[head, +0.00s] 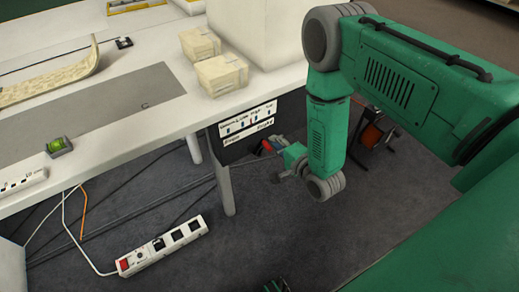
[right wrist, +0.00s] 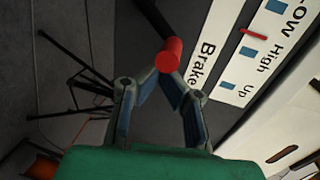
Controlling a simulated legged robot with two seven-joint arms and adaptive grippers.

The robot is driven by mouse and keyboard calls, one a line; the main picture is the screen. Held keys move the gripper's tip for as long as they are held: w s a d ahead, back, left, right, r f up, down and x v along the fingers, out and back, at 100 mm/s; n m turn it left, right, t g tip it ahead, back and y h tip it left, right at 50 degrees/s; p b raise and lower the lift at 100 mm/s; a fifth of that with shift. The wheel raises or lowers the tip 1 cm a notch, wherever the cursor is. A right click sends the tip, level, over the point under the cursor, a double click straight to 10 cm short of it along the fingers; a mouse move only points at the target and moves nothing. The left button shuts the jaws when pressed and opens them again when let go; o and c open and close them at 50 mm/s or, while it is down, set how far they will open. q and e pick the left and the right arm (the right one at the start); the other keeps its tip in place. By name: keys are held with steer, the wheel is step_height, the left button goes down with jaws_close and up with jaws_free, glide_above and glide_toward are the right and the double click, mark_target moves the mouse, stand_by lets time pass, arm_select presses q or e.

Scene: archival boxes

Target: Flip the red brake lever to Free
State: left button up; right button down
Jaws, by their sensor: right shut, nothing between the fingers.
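The red brake lever (head: 267,146) sticks out beside the dark panel under the table's front edge. In the right wrist view its round red end (right wrist: 169,54) shows just beyond my fingertips. My right gripper (head: 280,148) is at the lever, low beside the table; in the right wrist view its fingers (right wrist: 168,85) are shut with nothing between them. Whether they touch the lever I cannot tell. The label plate (head: 247,125) bears a Brake marking, which also shows in the right wrist view (right wrist: 205,62). My left gripper is not in view.
The white table (head: 120,136) holds two cardboard-coloured boxes (head: 222,75), a large white box (head: 265,30) and a small green level (head: 59,147). A table leg (head: 226,188) stands left of my gripper. A power strip (head: 162,246) and cables lie on the dark floor.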

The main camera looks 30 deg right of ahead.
steer(key=shift+s+a, duration=0.15)
steer(key=shift+a, duration=2.55)
steer(key=s+d+p, duration=0.2)
steer(key=s+p, duration=0.1)
steer(key=s, duration=0.3)
steer(key=shift+s+d, duration=0.3)
steer(key=shift+s, duration=0.1)
